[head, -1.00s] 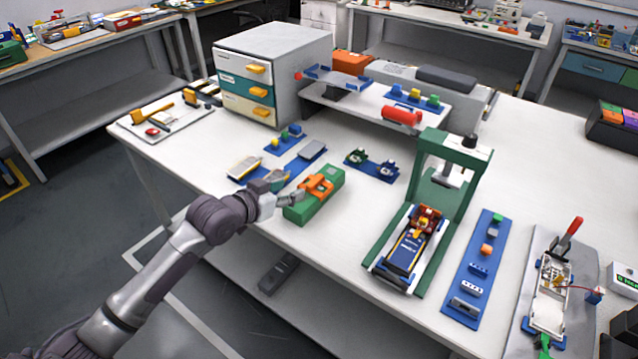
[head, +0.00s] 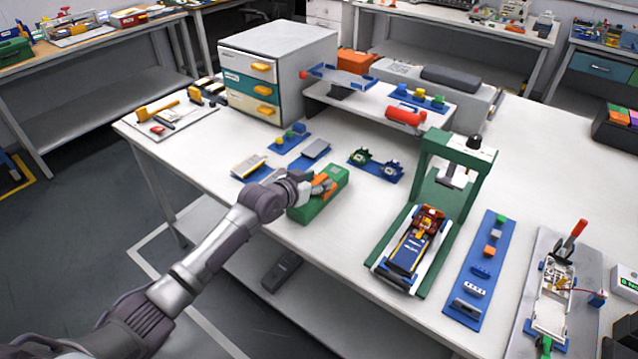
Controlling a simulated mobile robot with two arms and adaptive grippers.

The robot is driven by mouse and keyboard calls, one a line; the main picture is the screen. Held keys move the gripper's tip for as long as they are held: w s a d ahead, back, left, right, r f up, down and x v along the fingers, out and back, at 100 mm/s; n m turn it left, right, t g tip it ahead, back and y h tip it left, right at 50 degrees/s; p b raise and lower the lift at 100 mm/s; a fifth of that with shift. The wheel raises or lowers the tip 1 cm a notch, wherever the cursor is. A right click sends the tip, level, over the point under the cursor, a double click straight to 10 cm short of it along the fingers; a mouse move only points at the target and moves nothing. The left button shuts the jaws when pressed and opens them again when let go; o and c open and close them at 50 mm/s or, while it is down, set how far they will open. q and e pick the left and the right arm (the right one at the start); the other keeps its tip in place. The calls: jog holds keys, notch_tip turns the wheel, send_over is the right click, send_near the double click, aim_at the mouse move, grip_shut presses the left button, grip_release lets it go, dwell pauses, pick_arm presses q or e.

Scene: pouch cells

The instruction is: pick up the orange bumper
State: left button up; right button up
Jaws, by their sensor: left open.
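The orange bumper (head: 320,179) lies on top of a green block (head: 334,194) near the front edge of the white table. My left gripper (head: 323,187) is at the bumper, over the block, with its jaws open. The gripper and wrist hide part of the bumper and the block's left end. I cannot tell whether the fingers touch the bumper. My right gripper is not in view.
A green press frame (head: 428,187) holding a toy car (head: 413,245) stands right of the block. Blue trays with small parts (head: 376,168) lie behind it. A drawer cabinet (head: 310,62) stands at the back left. Bare tabletop (head: 340,236) lies between block and press.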

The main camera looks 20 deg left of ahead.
pick_arm(q)
jog(key=shift+c, duration=0.2)
grip_shut()
jog(key=shift+r, duration=0.55)
jog(key=r, duration=0.2)
jog(key=d+r, duration=0.1)
jog(key=shift+s+r, duration=0.3)
jog(key=shift+r, duration=0.05)
jog(key=s+d+r, duration=0.5)
jog(key=d+r, duration=0.1)
jog(key=d, duration=0.3)
jog(key=shift+s+r+b, duration=0.15)
jog(key=shift+s+b, duration=0.15)
